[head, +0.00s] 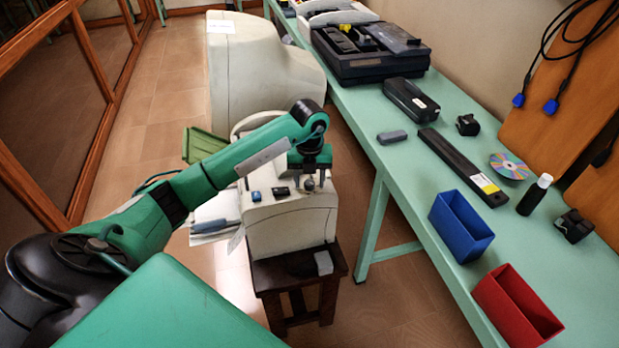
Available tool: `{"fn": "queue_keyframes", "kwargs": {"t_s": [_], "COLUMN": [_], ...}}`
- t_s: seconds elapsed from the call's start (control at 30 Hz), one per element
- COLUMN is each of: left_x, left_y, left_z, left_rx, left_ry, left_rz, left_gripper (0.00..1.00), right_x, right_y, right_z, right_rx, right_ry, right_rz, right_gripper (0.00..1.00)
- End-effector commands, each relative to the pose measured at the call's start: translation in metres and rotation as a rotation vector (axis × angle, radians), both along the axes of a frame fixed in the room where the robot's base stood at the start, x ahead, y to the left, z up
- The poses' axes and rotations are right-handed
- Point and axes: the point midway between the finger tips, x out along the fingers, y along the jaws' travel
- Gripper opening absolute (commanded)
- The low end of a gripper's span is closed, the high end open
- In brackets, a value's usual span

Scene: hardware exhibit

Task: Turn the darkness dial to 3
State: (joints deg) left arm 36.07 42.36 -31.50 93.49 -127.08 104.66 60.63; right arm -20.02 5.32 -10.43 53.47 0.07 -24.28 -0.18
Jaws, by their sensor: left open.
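A cream machine (290,228) stands on a small dark wooden stool. On its top front edge are a blue control (256,196), a dark blue-black control (280,192) and a small round grey knob (309,185), which may be the darkness dial. I cannot read any numbers or pointer on it. My left gripper (311,174) points down over the knob end of the machine, open, with its fingers close around or just above the knob. Contact cannot be made out. The gripper hides part of the machine's top. My right gripper does not show.
A long green table (408,170) runs along the right, holding a blue bin (460,228), a red bin (515,306), a dark bottle (534,194) and a disc (509,166). A big cream monitor-like case (262,70) stands behind the machine. Wood-framed glass panels line the left.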

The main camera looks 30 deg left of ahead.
Motion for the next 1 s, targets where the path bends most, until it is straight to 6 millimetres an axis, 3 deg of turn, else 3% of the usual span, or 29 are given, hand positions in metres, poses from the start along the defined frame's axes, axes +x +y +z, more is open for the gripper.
{"fn": "queue_keyframes", "kwargs": {"t_s": [0.17,0.4,0.77,1.0], "left_x": [0.0000,0.0000,0.0004,0.0006], "left_y": [0.0000,0.0001,0.0012,0.0016], "left_z": [0.0000,0.0002,0.0001,-0.0007], "left_rx": [0.000,0.000,0.002,0.003], "left_ry": [0.000,0.000,-0.001,0.000], "left_rz": [0.000,0.000,-0.052,-0.207], "left_gripper": [0.48,0.04,0.04,0.04], "right_x": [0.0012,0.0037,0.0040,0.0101], "right_y": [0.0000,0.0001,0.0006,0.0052], "right_z": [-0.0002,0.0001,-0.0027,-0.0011], "right_rx": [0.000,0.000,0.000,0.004], "right_ry": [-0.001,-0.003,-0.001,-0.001], "right_rz": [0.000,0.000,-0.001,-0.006], "right_gripper": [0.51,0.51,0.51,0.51]}}
